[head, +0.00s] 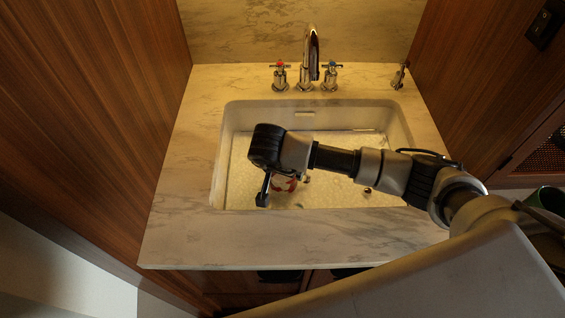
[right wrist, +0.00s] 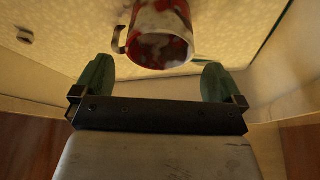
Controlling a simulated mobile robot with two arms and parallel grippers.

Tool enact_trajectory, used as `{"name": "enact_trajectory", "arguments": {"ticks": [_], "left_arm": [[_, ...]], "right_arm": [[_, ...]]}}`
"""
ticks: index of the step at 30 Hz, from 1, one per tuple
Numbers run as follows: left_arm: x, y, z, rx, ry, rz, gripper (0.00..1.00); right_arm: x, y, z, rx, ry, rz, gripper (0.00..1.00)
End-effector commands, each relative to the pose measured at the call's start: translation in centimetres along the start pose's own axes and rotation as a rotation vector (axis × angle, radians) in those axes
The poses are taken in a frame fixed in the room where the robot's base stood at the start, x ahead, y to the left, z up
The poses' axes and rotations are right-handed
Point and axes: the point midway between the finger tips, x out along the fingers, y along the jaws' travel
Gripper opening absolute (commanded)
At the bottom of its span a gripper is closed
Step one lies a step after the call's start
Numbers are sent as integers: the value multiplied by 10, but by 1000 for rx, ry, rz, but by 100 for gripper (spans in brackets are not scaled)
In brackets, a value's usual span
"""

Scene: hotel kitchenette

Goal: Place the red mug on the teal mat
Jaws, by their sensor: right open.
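The red mug (head: 286,184) sits in the sink, partly hidden below my right wrist in the head view. In the right wrist view the mug (right wrist: 160,34) is mottled red and white, with its handle on the left and its top cut off by the picture edge. My right gripper (head: 262,199) points down into the sink beside the mug. In the right wrist view its green fingers (right wrist: 157,80) are spread wide, with the mug just beyond the tips and nothing between them. I cannot make out a teal mat. My left gripper is not in view.
The white sink (head: 222,165) has walls around the mug. A tap (head: 310,60) with two handles stands behind it. The marble counter (head: 200,235) is clear in front. Wooden panels (head: 95,90) close in both sides. A small round knob-like thing (head: 367,190) lies in the sink.

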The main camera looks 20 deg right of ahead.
Motion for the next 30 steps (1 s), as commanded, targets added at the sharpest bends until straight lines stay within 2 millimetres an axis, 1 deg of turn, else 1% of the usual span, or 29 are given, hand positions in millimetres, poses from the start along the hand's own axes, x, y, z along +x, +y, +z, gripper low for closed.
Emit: {"name": "enact_trajectory", "arguments": {"ticks": [1,3,6,9,12,17,30], "left_arm": [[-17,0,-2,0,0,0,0],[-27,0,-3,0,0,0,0],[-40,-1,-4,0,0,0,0],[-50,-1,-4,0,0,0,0],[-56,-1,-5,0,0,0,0],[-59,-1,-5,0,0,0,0],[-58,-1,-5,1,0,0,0]], "right_arm": [[-20,0,-4,-1,2,-2,100],[-34,0,-4,-1,3,-1,100],[-54,0,-4,-1,2,-2,100],[-69,0,-3,0,2,-1,100],[-79,0,-3,0,2,-1,100],[-86,0,-1,1,2,1,100],[-86,0,-1,2,2,0,100]]}}
